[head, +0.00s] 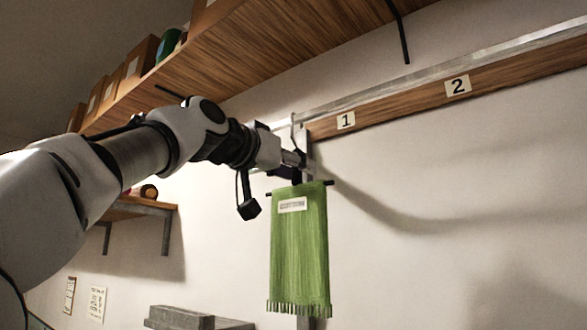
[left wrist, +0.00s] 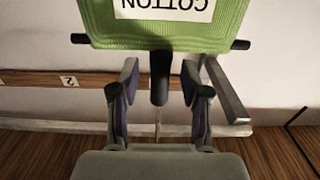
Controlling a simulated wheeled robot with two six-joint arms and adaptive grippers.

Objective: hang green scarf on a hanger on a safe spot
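The green scarf (head: 300,250) hangs straight down from a dark hanger bar (head: 329,183), its fringe at the bottom and a white label near the top. In the left wrist view the scarf (left wrist: 230,22) shows upside down, with its label reading COTTON. The hanger's thin hook (head: 293,122) rises to the metal rail (head: 400,86), left of label 1; I cannot tell whether it bears on the rail. My left gripper (head: 296,160) is at the hanger's neck. In the left wrist view its fingers stand apart on either side of the black neck (left wrist: 160,78), with gaps. My right gripper is not in view.
A wooden board under the rail carries label 1 (head: 346,120) and label 2 (head: 458,86). A wooden shelf (head: 270,45) with boxes is overhead. A small shelf (head: 135,208) is at left, and a grey object (head: 180,318) lies below. The wall right of the scarf is clear.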

